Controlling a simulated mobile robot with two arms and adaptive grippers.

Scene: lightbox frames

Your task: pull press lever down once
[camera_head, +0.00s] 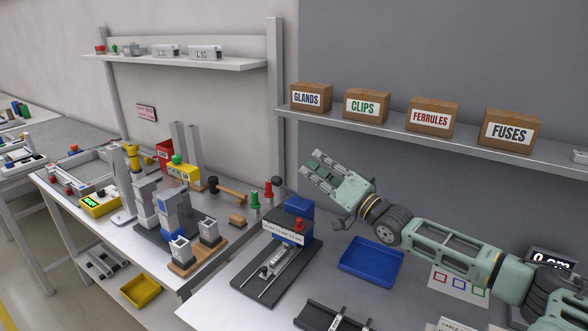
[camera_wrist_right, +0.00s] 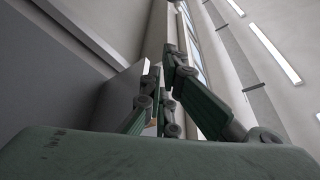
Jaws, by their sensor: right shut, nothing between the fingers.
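I cannot tell for sure which part is the press lever. A blue-and-dark bench device with a white label strip (camera_head: 283,231) stands on the near bench, with a red knob (camera_head: 299,225) at its right and a long dark base in front. Blue-grey upright blocks (camera_head: 172,212) stand on the left bench. My right gripper (camera_head: 312,169) is raised above and to the right of the labelled device, apart from it and pointing up-left. Its fingers are shut and empty; they also show in the right wrist view (camera_wrist_right: 167,90) against wall and ceiling lights. My left gripper is not in view.
A blue tray (camera_head: 371,261) lies below my right forearm. A shelf (camera_head: 400,133) with boxes, including the FUSES box (camera_head: 509,130), runs along the wall behind my right arm. A mallet (camera_head: 233,194) and a yellow bin (camera_head: 141,290) are at the left.

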